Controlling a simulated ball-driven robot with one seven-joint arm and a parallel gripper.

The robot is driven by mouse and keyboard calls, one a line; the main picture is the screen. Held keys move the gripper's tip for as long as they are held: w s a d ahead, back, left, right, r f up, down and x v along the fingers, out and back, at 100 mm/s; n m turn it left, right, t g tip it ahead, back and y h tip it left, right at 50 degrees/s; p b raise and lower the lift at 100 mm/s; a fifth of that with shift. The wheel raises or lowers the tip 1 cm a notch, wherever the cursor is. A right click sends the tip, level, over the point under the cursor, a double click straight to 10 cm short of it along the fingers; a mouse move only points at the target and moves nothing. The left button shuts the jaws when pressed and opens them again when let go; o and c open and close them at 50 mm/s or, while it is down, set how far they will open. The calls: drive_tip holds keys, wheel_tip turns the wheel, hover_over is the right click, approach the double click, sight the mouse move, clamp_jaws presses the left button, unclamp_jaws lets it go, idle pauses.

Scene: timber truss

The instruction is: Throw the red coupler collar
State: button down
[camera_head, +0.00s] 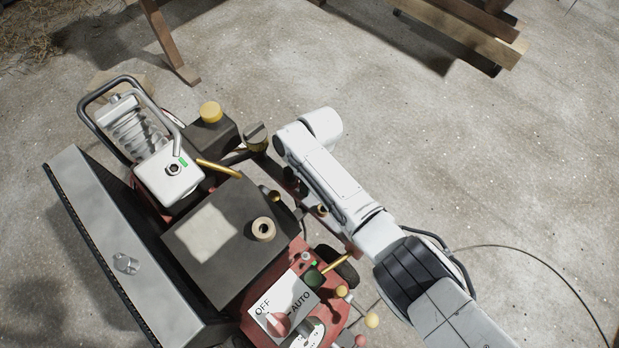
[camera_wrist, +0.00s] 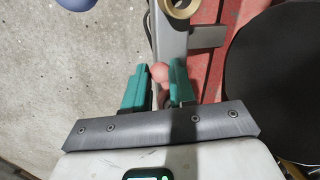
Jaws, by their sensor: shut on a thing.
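In the wrist view, my gripper (camera_wrist: 161,76) has two teal fingers closed with a narrow gap between them. A small pinkish-red rounded piece (camera_wrist: 160,73) sits between the fingertips. Only its rounded end shows, so I cannot tell whether it is the red coupler collar. A brass ring (camera_wrist: 181,6) lies just beyond the fingertips at the top edge. In the head view, my white arm reaches over the right side of the red machine (camera_head: 341,303), and it hides the fingers and what they hold.
The machine carries a dark box (camera_head: 195,265), an OFF/AUTO panel (camera_head: 272,298), a brass-colored lever (camera_head: 219,168) and several knobs. A grey metal case (camera_head: 92,210) stands at left. Timber beams (camera_head: 465,35) lie at top right. A thin cable (camera_head: 540,258) crosses the otherwise open floor at right.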

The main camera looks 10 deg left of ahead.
idle(0.4)
drive_tip(key=c, duration=0.9)
unclamp_jaws()
drive_tip(key=shift+c, duration=0.2)
drive_tip(key=shift+r, duration=0.15)
wheel_tip(320, 180, up, 10)
drive_tip(key=w+p, duration=0.1)
drive_tip(key=p, duration=0.2)
drive_tip(key=shift+w+d+r, duration=0.2)
drive_tip(key=shift+w+d, duration=0.2)
drive_tip(key=shift+d, duration=0.05)
